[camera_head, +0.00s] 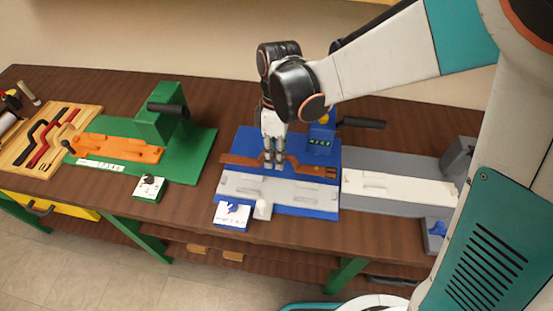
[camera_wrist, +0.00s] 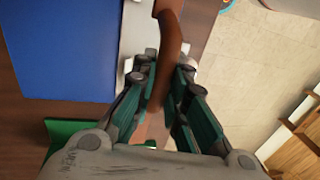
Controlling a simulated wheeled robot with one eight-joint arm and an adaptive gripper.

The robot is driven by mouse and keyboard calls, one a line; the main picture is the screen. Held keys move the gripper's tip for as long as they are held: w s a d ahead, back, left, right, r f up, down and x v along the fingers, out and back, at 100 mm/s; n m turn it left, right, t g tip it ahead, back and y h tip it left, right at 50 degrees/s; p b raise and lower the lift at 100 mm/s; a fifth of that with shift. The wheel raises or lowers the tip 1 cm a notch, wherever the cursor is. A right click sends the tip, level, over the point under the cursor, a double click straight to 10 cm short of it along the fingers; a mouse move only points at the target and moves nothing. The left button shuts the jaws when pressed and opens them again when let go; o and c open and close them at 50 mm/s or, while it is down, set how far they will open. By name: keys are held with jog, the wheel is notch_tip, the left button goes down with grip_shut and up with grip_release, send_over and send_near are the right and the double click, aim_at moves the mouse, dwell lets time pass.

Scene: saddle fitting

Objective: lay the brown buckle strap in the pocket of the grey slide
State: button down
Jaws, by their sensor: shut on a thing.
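The brown buckle strap (camera_head: 306,169) lies crosswise in my gripper (camera_head: 273,163), above the blue fixture and behind the grey slide. My gripper points down and is shut on the strap near its middle. In the wrist view the strap (camera_wrist: 170,40) runs between the two fingers (camera_wrist: 165,95). The grey slide (camera_head: 285,192) sits at the front of the blue fixture, with a shallow recess along its top; the strap is apart from this recess. The exact height of the strap over the fixture cannot be told.
The blue fixture (camera_head: 247,142) has a block with a display (camera_head: 319,145) and a black handle. A grey fixture (camera_head: 400,165) stands to the right. A green fixture (camera_head: 195,150) with an orange part stands left, beside a wooden tray (camera_head: 20,175) with straps.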

notch_tip(320, 180, down, 12)
jog(key=b, duration=0.7)
jog(key=shift+r, duration=0.15)
jog(key=shift+s, duration=0.1)
jog(key=c, duration=1.6)
grip_release()
notch_tip(320, 180, up, 12)
jog(key=w+p, duration=0.2)
jog(key=p, duration=0.2)
jog(key=shift+w+d, duration=0.2)
